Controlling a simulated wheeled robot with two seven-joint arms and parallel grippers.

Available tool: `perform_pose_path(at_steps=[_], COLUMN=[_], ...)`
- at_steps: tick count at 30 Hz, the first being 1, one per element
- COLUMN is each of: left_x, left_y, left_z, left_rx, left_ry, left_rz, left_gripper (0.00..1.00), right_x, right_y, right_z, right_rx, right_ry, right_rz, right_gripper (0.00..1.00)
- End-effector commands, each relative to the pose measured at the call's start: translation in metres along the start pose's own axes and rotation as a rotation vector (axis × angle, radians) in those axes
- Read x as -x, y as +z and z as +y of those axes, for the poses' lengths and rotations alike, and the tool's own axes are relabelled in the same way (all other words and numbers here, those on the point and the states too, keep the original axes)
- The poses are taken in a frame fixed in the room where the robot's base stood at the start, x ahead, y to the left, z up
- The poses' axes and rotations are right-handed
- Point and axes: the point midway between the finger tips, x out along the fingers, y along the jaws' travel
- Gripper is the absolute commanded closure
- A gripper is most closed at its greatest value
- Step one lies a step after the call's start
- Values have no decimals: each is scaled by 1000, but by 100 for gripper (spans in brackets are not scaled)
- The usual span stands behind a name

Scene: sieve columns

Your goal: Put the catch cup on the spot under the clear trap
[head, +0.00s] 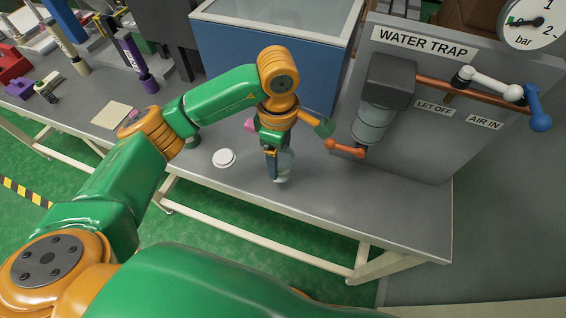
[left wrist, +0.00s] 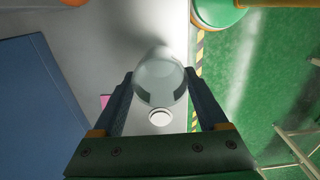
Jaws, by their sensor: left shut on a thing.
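The catch cup is a clear glass (head: 284,164), also seen in the left wrist view (left wrist: 160,80). My left gripper (head: 275,158) points down and is shut on the cup, with one finger on each side of it. I cannot tell whether its base touches the bench. The clear trap (head: 369,122) hangs under a dark grey block on the WATER TRAP panel, to the right of the cup and apart from it. No marked spot shows clearly under the trap. My right gripper is not in view.
An orange lever (head: 346,149) sticks out left below the trap. A white round disc (head: 224,158) lies on the grey bench (head: 330,205), left of the cup. A blue box (head: 215,55) stands behind. The bench between cup and panel looks clear.

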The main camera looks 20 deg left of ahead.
Motion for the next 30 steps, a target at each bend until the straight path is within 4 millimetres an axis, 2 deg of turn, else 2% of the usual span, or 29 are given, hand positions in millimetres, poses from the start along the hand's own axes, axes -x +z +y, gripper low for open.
perform_pose_path(at_steps=[2,3,5,9,12,15,20,23,26,30], left_x=[19,33,49,63,73,79,82,82,79,71], left_y=[-4,-6,-10,-18,-22,-24,-25,-25,-24,-27], left_z=[-16,-24,-39,-82,-103,-116,-123,-119,-108,-91], left_rx=[-4,-4,-2,-2,1,0,-14,-140,-414,-870], left_ry=[9,11,10,9,7,4,0,-6,-11,-9], left_rz=[0,2,5,6,5,1,1,-2,-11,-17], left_gripper=[76,76,76,76,76,76,76,76,76,76], right_x=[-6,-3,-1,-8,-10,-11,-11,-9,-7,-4], right_y=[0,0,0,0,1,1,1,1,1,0], right_z=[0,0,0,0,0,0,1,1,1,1], right_rx=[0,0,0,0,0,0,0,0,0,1], right_ry=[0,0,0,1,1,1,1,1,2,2], right_rz=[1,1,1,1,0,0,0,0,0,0], right_gripper=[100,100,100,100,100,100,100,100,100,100])
